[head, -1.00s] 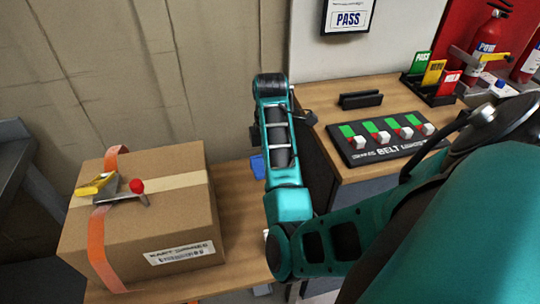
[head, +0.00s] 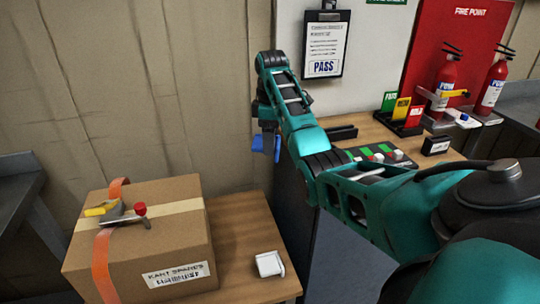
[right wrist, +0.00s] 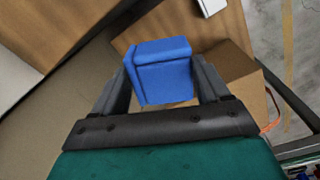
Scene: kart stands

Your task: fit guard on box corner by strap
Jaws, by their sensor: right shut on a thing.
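A cardboard box (head: 150,250) stands on a wooden bench at the lower left in the head view. An orange strap (head: 101,262) runs over its top and down its front. A ratchet buckle (head: 118,213) with a yellow part and a red knob sits on top. My right gripper (head: 268,132) is shut on a blue corner guard (head: 264,145), held above the bench to the right of the box and apart from it. The right wrist view shows the blue guard (right wrist: 163,72) between the fingers. A white guard (head: 269,264) lies on the bench. My left gripper is out of view.
The bench (head: 235,235) is clear between box and white guard. A second counter to the right carries a switch panel (head: 375,154) and coloured cards (head: 402,110). Fire extinguishers (head: 447,85) stand behind. A clipboard (head: 324,45) hangs on the white wall.

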